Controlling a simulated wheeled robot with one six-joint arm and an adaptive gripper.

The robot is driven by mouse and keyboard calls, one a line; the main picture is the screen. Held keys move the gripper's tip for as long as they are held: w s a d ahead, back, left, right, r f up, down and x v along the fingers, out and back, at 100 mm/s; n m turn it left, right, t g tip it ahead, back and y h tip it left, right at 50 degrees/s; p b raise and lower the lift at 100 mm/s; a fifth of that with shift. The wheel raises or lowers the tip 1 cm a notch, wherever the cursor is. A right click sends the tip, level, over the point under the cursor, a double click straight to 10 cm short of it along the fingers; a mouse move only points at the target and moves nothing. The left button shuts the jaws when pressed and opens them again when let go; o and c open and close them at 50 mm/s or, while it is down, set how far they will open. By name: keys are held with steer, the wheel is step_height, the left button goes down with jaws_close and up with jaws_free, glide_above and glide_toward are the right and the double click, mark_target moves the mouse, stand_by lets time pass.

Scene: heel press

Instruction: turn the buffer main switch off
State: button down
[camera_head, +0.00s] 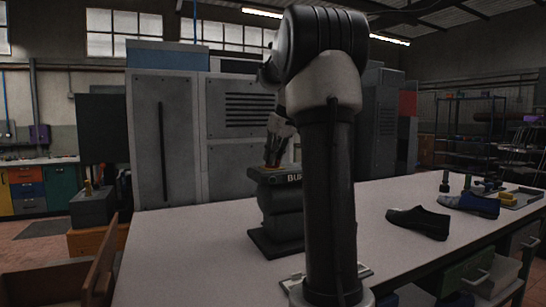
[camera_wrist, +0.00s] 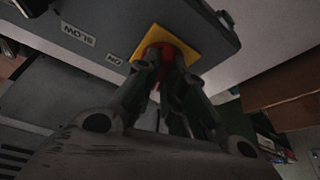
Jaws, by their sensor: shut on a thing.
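The buffer (camera_head: 280,200) is a dark machine on the white table, its lettering "BUF" partly hidden behind my arm. In the wrist view its grey top panel (camera_wrist: 110,22) carries the labels "SLOW" and "ON". The main switch (camera_wrist: 166,48) is a red knob on a yellow square plate (camera_wrist: 190,50). My gripper (camera_wrist: 164,68) is shut on the red knob, with the fingers hiding part of it. In the head view my gripper (camera_head: 273,160) points down onto the buffer's top; the switch is mostly hidden there.
Dark shoe (camera_head: 418,222) and blue shoe (camera_head: 470,205) lie on the white table (camera_head: 190,245) at right, near small bottles and a tray. A grey box with a yellow knob (camera_head: 92,207) stands at left. Grey cabinets (camera_head: 165,130) stand behind. The table's front left is clear.

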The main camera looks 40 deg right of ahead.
steer(key=n+y, duration=0.1)
steer(key=n, duration=0.4)
steer(key=shift+d+g+y, duration=0.15)
steer(key=shift+g+y, duration=0.25)
stand_by(0.3)
steer(key=c, duration=1.5)
jaws_free()
steer(key=v, duration=1.2)
